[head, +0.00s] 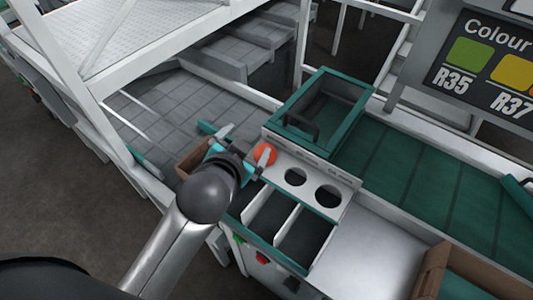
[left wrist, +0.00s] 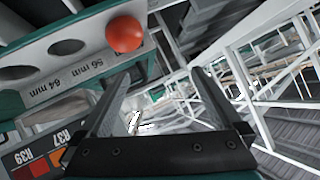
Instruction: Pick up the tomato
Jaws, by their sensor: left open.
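The tomato (head: 264,154) is round and orange-red. It sits at the left end of the white sizing plate (head: 312,178), in line with two open round holes, and seems to rest on a hole that it covers. It also shows in the left wrist view (left wrist: 125,33), above and left of the fingers. My left gripper (head: 246,146) is open and empty, with one finger close beside the tomato in the head view. In the left wrist view the fingers (left wrist: 158,76) are spread with nothing between them. I cannot tell whether a finger touches the tomato. My right gripper is not in view.
Behind the plate stands a green-rimmed bin (head: 352,86). Open compartments with white dividers (head: 286,222) lie in front. A green belt (head: 400,165) runs right. A colour sign (head: 487,60) stands at the upper right, a cardboard box (head: 432,272) at the lower right.

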